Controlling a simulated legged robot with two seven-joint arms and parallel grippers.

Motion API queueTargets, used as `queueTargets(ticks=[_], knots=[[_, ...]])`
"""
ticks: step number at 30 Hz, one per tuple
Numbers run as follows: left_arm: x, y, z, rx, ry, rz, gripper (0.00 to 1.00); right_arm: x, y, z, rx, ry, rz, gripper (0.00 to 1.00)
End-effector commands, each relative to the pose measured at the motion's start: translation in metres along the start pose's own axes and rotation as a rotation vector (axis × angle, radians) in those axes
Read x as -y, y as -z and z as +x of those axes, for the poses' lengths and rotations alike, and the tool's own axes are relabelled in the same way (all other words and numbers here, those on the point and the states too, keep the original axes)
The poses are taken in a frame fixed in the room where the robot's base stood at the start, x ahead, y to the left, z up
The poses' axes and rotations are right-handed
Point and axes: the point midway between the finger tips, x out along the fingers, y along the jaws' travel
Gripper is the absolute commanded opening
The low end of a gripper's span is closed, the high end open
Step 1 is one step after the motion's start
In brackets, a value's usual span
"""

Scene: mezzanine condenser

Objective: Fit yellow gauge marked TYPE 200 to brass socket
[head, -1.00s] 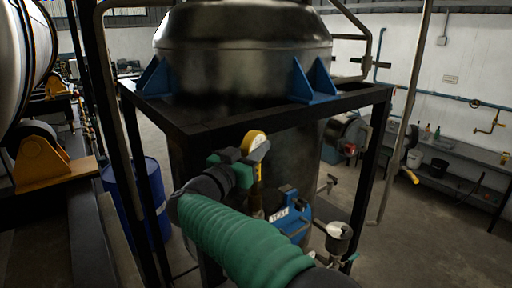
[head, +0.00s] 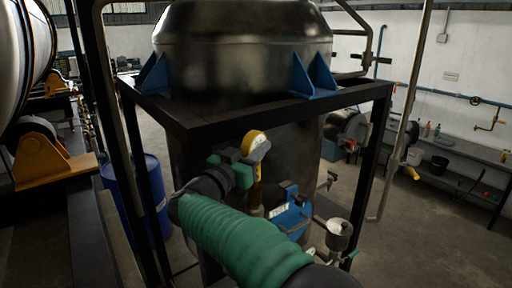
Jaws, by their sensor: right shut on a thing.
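My right gripper (head: 236,170) is shut on a yellow gauge (head: 254,143). The gauge is upright, with its pale face turned to the right and a yellow stem (head: 257,171) below. Its marking cannot be read. Below the stem is a dark, brass-toned fitting (head: 255,195), probably the brass socket, partly hidden by my green-sleeved right arm. I cannot tell whether stem and fitting touch. A blue box with a white label (head: 287,216) sits just right of the fitting. My left gripper is not in view.
A black steel frame (head: 262,118) holds a large dark vessel (head: 240,50) behind the gauge. A metal cup-like fitting (head: 338,232) and valve stand at right. A blue drum (head: 146,195) is at left. A workbench (head: 460,165) runs along the right wall.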

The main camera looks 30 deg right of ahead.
Motion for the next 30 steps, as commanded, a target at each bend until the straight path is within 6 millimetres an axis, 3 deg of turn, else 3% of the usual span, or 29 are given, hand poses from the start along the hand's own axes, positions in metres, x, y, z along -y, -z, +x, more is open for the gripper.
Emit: queueTargets(ticks=[30], knots=[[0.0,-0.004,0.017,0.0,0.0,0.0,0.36,0.0,-0.025,-0.003,-0.002,0.0,0.0,0.0]])
